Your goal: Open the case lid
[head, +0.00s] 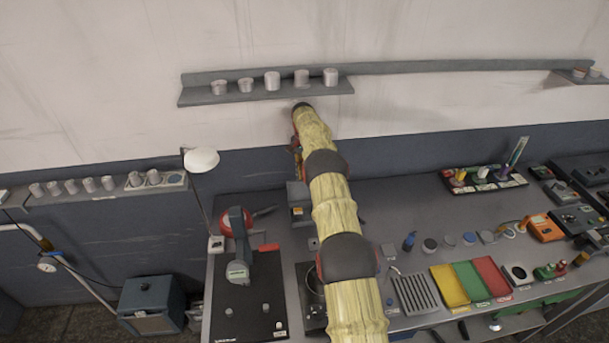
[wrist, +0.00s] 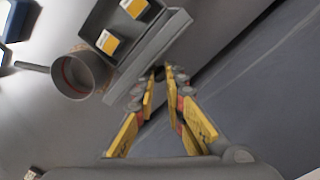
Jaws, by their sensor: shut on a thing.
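The case is a small grey open-topped box with yellow-and-white blocks inside. It stands on the bench behind my arm in the head view (head: 299,190) and at the top of the wrist view (wrist: 93,22). Its lid (wrist: 150,52) shows in the wrist view as a grey panel along the side of the box nearer the wall. My gripper (wrist: 159,76) has its fingertips together at the lid's edge and appears shut on it. In the head view my arm hides most of the gripper and part of the case.
A round pan (wrist: 82,74) with a handle is close beside the case. The wall is close behind; a shelf with several cups (head: 272,82) hangs above. Coloured trays (head: 468,282) lie right.

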